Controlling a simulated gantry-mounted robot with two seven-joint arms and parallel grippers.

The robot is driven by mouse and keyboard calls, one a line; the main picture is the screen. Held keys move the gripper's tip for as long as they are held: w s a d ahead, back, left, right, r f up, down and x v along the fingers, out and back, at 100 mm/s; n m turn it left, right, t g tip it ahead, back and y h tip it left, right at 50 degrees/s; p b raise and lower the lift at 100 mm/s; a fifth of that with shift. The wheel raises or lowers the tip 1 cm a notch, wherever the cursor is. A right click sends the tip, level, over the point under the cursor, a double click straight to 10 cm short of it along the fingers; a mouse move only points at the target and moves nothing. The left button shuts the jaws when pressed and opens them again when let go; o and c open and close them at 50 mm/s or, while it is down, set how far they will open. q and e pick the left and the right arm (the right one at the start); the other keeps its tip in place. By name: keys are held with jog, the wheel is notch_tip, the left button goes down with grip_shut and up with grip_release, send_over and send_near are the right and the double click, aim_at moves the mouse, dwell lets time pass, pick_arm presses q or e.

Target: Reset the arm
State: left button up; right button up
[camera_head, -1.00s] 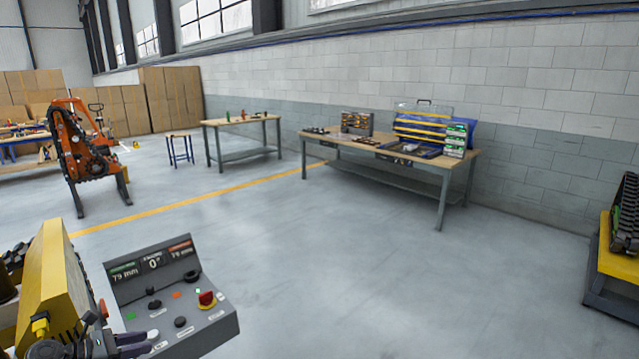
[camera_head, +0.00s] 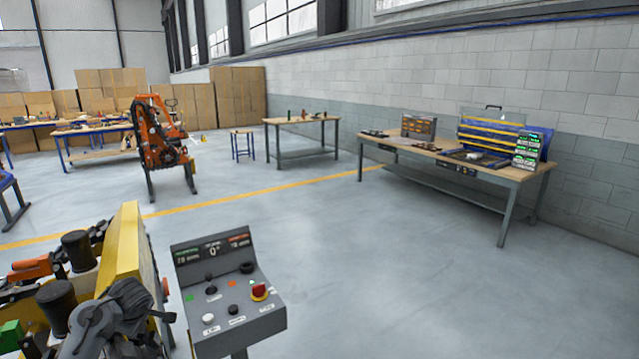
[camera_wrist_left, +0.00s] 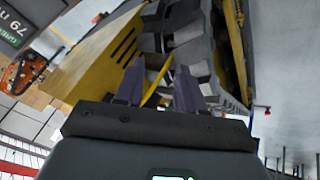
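My left gripper (camera_wrist_left: 158,88) shows in the left wrist view with its two purple-grey fingers apart and nothing between them. Beyond the fingertips are dark grey machine parts and a yellow panel (camera_wrist_left: 100,62). In the head view my left arm (camera_head: 105,318) is at the lower left, in front of the yellow-sided machine (camera_head: 122,255); its fingertips are hard to make out there. The control console (camera_head: 228,298), with knobs, a red button and a display, stands just right of that arm. The console display (camera_wrist_left: 20,25) also shows at the wrist view's upper left. My right gripper is not in view.
An orange machine (camera_head: 155,140) stands on the floor at the back left. A workbench (camera_head: 470,172) with tool racks stands along the right wall, and a smaller bench (camera_head: 300,121) is behind it. The floor right of the console is clear.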

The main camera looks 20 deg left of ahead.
pick_arm(q)
jog(key=s+d+f+m, duration=0.3)
jog(key=d+f+m, duration=0.2)
jog(key=d+m, duration=0.3)
jog(key=s+d+f+m+h, duration=0.1)
jog(key=s+d+f+m, duration=0.35)
jog(key=d+m, duration=0.35)
jog(key=s+d+f+m, duration=0.3)
jog(key=d+f+m, duration=0.3)
jog(key=d, duration=0.4)
jog(key=s+d+f+h, duration=0.2)
jog(key=s+d+h, duration=0.1)
jog(key=s+d, duration=0.8)
jog(key=s+d+r+h, duration=0.2)
jog(key=s+d+r, duration=0.3)
jog(key=s, duration=0.4)
notch_tip(320, 180, up, 31)
jog(key=p, duration=3.2)
jog(key=shift+d+f+t, duration=0.15)
jog(key=shift+d+t, duration=0.15)
jog(key=shift+d, duration=0.1)
